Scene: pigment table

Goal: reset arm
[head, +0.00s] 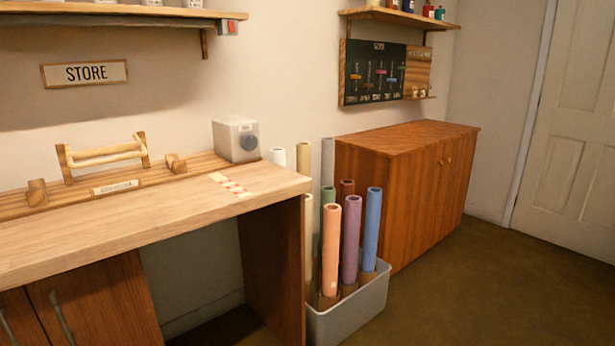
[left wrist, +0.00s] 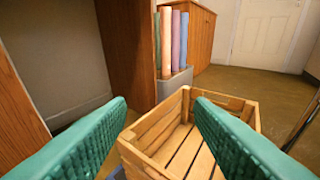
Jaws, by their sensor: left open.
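My left gripper (left wrist: 160,108) shows in the left wrist view as two green ribbed fingers spread wide apart. It is open, with nothing between the fingertips. Beyond and below it is an empty slatted wooden crate (left wrist: 250,112), partly hidden by the right-hand finger. I cannot tell whether the fingers touch the crate. Neither gripper shows in the head view, and my right gripper is in neither view.
A wooden workbench (head: 120,225) stands at left with a grey box (head: 236,139) on its back ledge. A grey bin (head: 345,318) of coloured rolls stands beside it. A wooden cabinet (head: 400,200) and a white door (head: 570,130) lie beyond. The floor at right (head: 480,290) is clear.

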